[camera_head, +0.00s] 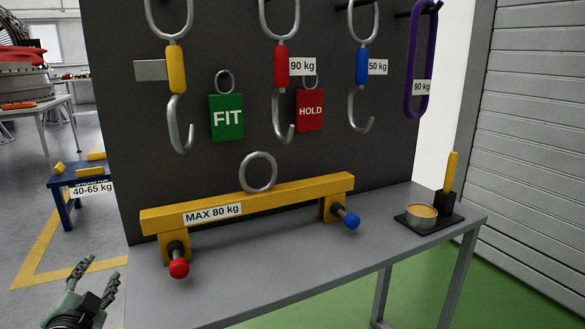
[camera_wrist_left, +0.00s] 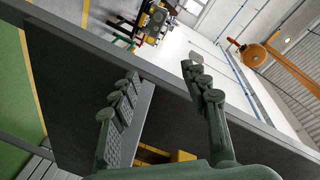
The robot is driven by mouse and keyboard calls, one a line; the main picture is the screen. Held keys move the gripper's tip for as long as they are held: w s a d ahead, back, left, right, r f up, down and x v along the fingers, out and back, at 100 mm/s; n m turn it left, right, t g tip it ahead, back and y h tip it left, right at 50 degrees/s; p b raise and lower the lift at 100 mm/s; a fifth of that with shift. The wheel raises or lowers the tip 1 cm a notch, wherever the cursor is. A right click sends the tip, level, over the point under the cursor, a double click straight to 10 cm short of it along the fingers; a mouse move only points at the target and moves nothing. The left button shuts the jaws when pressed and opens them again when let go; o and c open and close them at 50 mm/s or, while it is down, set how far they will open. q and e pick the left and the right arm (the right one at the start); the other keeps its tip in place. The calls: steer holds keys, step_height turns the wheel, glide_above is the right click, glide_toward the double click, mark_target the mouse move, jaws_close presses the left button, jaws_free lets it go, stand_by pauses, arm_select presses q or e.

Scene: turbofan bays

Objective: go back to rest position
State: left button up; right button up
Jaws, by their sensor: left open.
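My left gripper (camera_head: 99,275) is at the bottom left of the head view, left of the grey table, with its two fingers apart and nothing between them. Its fingers also show in the left wrist view (camera_wrist_left: 158,84), spread wide and empty. My right gripper is in neither view. The yellow lifting beam (camera_head: 250,203), marked MAX 80 kg, stands on the table with a ring on top, a red-ended pin (camera_head: 179,267) and a blue-ended pin (camera_head: 352,220).
A dark board (camera_head: 200,60) holds hooks with yellow, red and blue sleeves, a purple link (camera_head: 420,60), and FIT (camera_head: 227,117) and HOLD (camera_head: 310,111) tags. The grey table (camera_head: 290,265) bears a round tin (camera_head: 421,215) at right. A blue stand (camera_head: 66,180) is behind left.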

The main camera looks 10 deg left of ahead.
arm_select(q)
steer(key=s+d+f+n+g+h, duration=0.1)
steer(key=s+d+f+n+g, duration=0.2)
steer(key=f, duration=0.6)
steer(key=s+d+f+g+h, duration=0.1)
steer(key=s+d+f+g, duration=0.25)
steer(key=s+f, duration=0.4)
steer(key=s+d+f+n+g+h+p, duration=0.1)
steer(key=s+d+f+g+h, duration=0.2)
steer(key=s+d+f, duration=0.9)
steer(key=s+f+g, duration=0.1)
steer(key=g, duration=0.2)
steer(key=shift+f, duration=0.25)
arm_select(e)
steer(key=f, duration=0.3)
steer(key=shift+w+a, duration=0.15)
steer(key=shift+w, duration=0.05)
arm_select(q)
steer(key=shift+g, duration=0.25)
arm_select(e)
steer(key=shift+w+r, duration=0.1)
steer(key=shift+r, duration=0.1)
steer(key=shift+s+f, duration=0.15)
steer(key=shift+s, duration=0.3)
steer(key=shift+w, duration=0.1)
